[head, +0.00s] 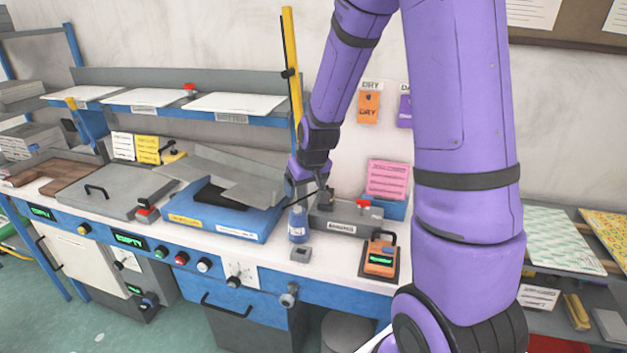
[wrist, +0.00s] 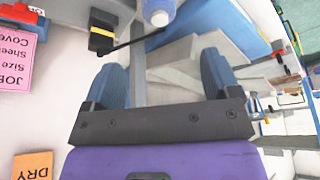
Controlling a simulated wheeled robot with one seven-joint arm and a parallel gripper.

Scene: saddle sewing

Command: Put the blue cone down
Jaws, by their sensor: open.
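The blue cone (head: 298,224) stands upright on the white bench top, just right of the blue tray-like machine. Its pale rounded end (wrist: 158,11) shows at the top edge of the wrist view, beyond the fingertips. My gripper (head: 305,192) is close above and behind the cone in the head view, partly hidden by my wrist. In the wrist view my gripper (wrist: 162,68) has its two blue fingers wide apart, with nothing held between them. The cone looks clear of both fingers.
A grey labelled box (head: 345,221) with a red knob stands right of the cone. A small grey block (head: 301,254) and an orange device (head: 380,259) sit nearer the front. A thin dark rod (wrist: 135,40) crosses near the cone.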

